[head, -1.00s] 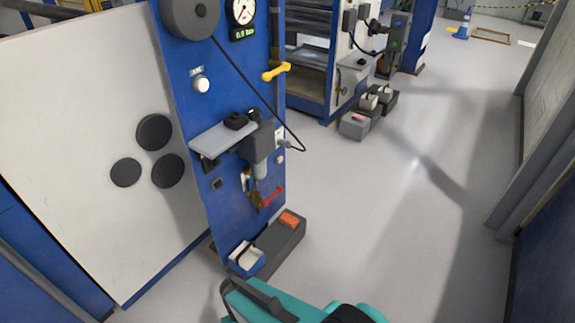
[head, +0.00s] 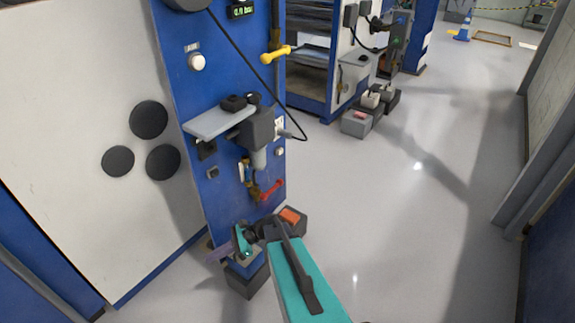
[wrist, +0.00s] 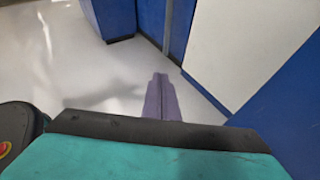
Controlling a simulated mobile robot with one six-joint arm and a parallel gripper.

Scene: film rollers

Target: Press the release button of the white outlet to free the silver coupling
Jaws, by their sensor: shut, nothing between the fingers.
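A small white plate, which looks like the white outlet (head: 279,127), is on the right edge of the blue panel. A small greyish fitting, likely the silver coupling (head: 290,135), sticks out to its right at the end of a black hose. The release button is too small to make out. My gripper (head: 218,254) is low in front of the panel's foot, below and left of the outlet, touching neither. Its purple fingers, also in the wrist view (wrist: 162,98), are shut and empty, pointing left. The wrist view does not show the outlet.
A grey shelf (head: 220,121) and grey device (head: 258,130) jut from the panel left of the outlet. A yellow lever (head: 275,54) is above, a red lever (head: 270,191) below. The floor (head: 400,220) to the right is clear.

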